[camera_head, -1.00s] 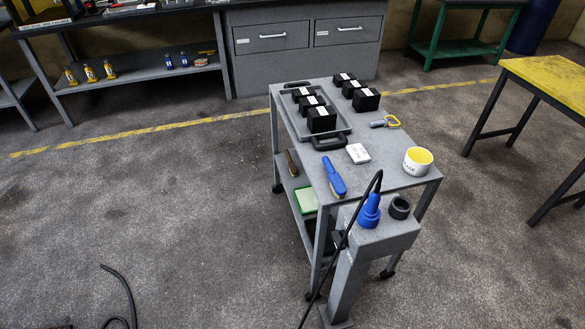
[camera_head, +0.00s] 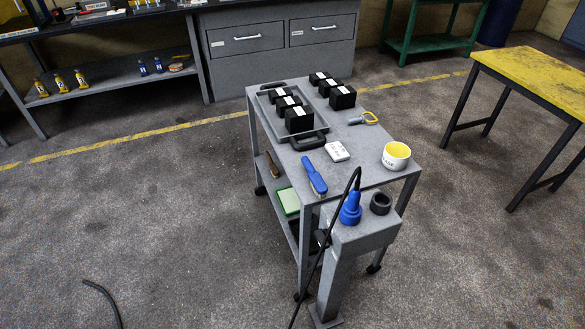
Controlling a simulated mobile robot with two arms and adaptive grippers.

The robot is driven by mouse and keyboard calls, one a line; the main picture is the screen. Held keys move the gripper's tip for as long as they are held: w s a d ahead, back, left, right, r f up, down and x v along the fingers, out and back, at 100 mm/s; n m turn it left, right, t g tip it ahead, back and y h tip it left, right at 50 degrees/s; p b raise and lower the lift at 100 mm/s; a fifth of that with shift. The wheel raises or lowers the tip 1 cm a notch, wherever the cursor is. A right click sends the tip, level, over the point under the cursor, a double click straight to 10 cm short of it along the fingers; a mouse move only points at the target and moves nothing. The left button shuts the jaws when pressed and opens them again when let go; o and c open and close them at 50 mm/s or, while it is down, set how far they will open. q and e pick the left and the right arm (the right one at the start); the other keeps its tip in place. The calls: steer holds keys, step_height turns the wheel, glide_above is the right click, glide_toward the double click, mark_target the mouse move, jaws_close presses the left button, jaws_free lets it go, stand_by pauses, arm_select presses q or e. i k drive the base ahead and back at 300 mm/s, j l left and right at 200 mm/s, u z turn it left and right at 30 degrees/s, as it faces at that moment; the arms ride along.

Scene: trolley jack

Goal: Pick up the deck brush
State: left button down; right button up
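A blue-handled brush (camera_head: 314,175) lies on the trolley's grey top, near its left front edge. A small brown brush-like thing (camera_head: 272,165) shows on the trolley's lower shelf, at the left side. Which of these is the deck brush I cannot tell for sure. Both lie apart from any gripper. Neither of my grippers is in view.
Floor on the left is mostly clear.

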mark_target(274, 171)
steer(key=i+j+z, duration=0.6)
steer(key=j+z, duration=0.2)
steer(key=i+j, duration=0.2)
steer(key=j, duration=0.25)
steer(key=i+j+z, duration=0.1)
steer(key=j, duration=0.35)
steer(key=i+j, duration=0.3)
steer(key=j, duration=0.15)
steer(key=i+j, duration=0.15)
steer(key=j, duration=0.3)
steer(key=i+j+z, duration=0.1)
steer(key=j, duration=0.35)
steer(key=i+j, duration=0.25)
steer(key=j, duration=0.25)
steer(key=i+j+z, duration=0.1)
steer(key=j, duration=0.35)
steer(key=i+j, duration=0.2)
steer(key=j, duration=0.3)
